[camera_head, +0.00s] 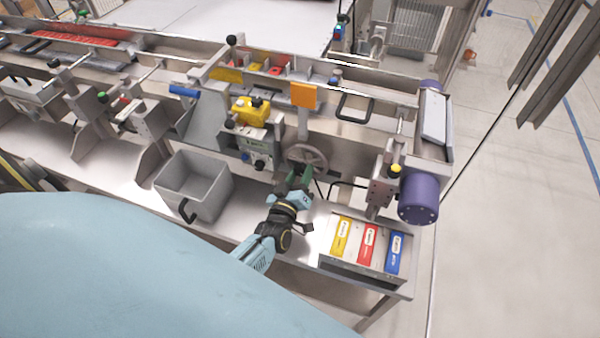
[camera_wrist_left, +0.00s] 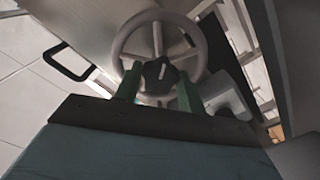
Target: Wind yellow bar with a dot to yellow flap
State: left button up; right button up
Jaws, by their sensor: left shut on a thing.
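My left gripper (camera_head: 296,182) is at the grey spoked handwheel (camera_head: 322,160) on the front of the machine. In the left wrist view, the wheel (camera_wrist_left: 119,45) surrounds a black knob (camera_wrist_left: 158,73) with a white mark at its hub. My gripper's green fingers (camera_wrist_left: 158,82) stand on either side of the knob, closed on it. Yellow pieces (camera_head: 228,75) lie beside red ones in the channel above; I cannot make out a dot. An orange-yellow flap (camera_head: 303,95) hangs at the channel's front. My right gripper is not in view.
A grey bin (camera_head: 210,190) stands on the bench left of my arm. A box with yellow, red and blue labels (camera_head: 367,243) stands to the right. A purple motor (camera_head: 418,198) sits at the machine's right end. A yellow block (camera_head: 250,112) is mounted left of the wheel.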

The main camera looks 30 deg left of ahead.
pick_arm(q)
jog(key=m, duration=0.3)
jog(key=shift+m, duration=0.3)
jog(key=shift+m+p, duration=0.4)
jog(key=shift+m, duration=1.2)
jog(key=o, duration=1)
jog(key=shift+c, duration=0.2)
jog(key=shift+s, duration=0.15)
jog(key=v, duration=1.3)
jog(key=shift+p, duration=0.4)
jog(key=shift+s, duration=0.1)
